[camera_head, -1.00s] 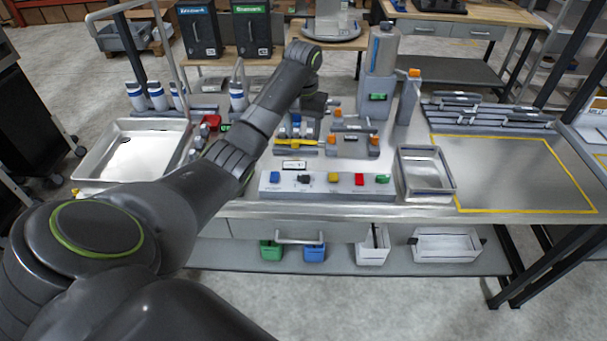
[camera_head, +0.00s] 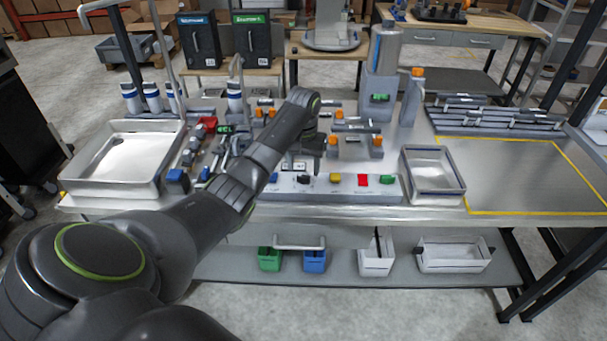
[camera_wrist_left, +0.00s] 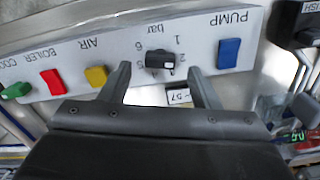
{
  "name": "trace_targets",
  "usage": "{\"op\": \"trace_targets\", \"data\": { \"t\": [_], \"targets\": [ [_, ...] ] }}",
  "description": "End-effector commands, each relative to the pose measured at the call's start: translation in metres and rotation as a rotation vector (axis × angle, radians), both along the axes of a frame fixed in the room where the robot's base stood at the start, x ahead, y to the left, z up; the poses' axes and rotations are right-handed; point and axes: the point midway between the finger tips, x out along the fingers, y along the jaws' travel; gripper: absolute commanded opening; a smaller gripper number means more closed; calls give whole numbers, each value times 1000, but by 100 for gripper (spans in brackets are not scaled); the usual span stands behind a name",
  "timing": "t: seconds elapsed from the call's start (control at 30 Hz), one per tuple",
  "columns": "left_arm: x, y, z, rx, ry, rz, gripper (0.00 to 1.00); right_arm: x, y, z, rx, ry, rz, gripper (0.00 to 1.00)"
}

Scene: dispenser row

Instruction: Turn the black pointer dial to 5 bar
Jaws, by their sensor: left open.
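The black pointer dial (camera_wrist_left: 158,58) sits on the white control panel (camera_wrist_left: 108,45), which appears upside down in the left wrist view. Figures and "bar" are printed around it. A small white mark shows on the dial's lower right, toward the 2; its exact reading is unclear. In the head view the dial (camera_head: 304,179) is on the panel's front row. My left gripper (camera_wrist_left: 160,70) is open, with its fingers on either side of the dial and apart from it. In the head view this gripper (camera_head: 303,166) is just above the dial. My right gripper is out of view.
The blue PUMP button (camera_wrist_left: 228,53) is beside one finger; yellow (camera_wrist_left: 96,76), red (camera_wrist_left: 53,82) and green (camera_wrist_left: 16,90) buttons are on the other side. Fixtures with orange knobs (camera_head: 377,141) stand behind the panel. A metal tray (camera_head: 432,176) stands at its right.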

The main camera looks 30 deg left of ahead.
Motion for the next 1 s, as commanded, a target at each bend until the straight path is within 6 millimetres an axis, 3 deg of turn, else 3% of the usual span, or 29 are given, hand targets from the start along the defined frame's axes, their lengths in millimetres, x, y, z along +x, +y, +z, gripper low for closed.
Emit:
{"op": "trace_targets", "data": {
  "t": [0.2, 0.57, 0.9, 1.0],
  "targets": [
    [0, 0, -26, 0, 1, 0, 56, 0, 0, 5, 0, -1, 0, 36],
    [0, 0, -32, 1, 0, 0, 56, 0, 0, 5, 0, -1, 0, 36],
    [0, 0, -32, 1, 0, 0, 14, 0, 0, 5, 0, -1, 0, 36],
    [0, 0, -32, 1, 0, -1, 12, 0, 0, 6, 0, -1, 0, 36]
  ]
}}
